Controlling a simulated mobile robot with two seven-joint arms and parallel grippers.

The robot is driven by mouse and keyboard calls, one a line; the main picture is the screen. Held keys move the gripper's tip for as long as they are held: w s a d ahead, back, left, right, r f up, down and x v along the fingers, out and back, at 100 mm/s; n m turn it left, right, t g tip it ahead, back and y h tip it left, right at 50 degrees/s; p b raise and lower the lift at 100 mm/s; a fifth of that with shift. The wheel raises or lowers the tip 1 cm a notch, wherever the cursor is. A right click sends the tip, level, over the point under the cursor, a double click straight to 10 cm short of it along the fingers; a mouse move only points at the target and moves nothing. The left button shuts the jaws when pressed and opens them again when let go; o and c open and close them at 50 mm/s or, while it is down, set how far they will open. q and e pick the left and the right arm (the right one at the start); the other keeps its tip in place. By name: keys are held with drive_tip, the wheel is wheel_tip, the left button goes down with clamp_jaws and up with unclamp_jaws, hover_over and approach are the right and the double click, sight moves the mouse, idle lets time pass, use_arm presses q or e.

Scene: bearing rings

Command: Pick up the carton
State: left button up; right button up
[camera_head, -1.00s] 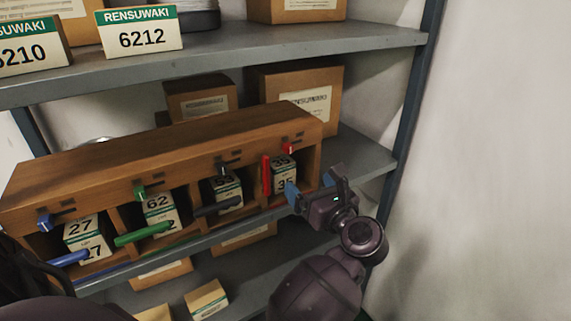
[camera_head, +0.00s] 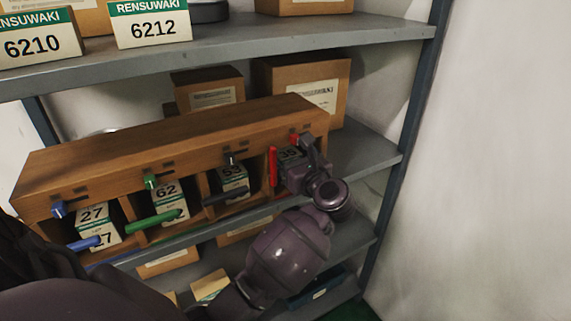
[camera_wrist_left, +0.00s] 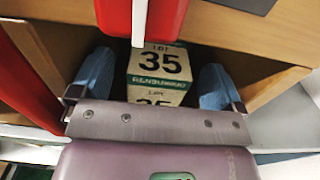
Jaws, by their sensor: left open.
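The carton marked 35 (camera_wrist_left: 158,62) stands in the right-end bay of the wooden rack (camera_head: 170,135). In the head view only a bit of this carton (camera_head: 290,153) shows behind my gripper. My left gripper (camera_wrist_left: 155,80) is open, with one blue fingertip on each side of the carton's front in the left wrist view. The head view shows the gripper (camera_head: 292,165) at the mouth of that bay, its fingers mostly hidden. Whether the fingers touch the carton I cannot tell. My right gripper is not in view.
A red bar (camera_head: 273,167) stands upright left of this bay. Cartons 27 (camera_head: 96,217), 62 (camera_head: 169,192) and 53 (camera_head: 233,176) sit in the other bays behind blue, green and dark bars. A grey shelf (camera_head: 270,54) hangs above. A blue upright (camera_head: 413,130) stands at the right.

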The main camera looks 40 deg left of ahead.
use_arm(q)
drive_tip(key=shift+w+a, duration=0.25)
drive_tip(key=shift+a, duration=0.35)
drive_tip(key=shift+c, duration=0.2)
drive_tip(key=c, duration=1.2)
drive_tip(key=shift+r, duration=0.1)
drive_tip(key=shift+c, duration=0.9)
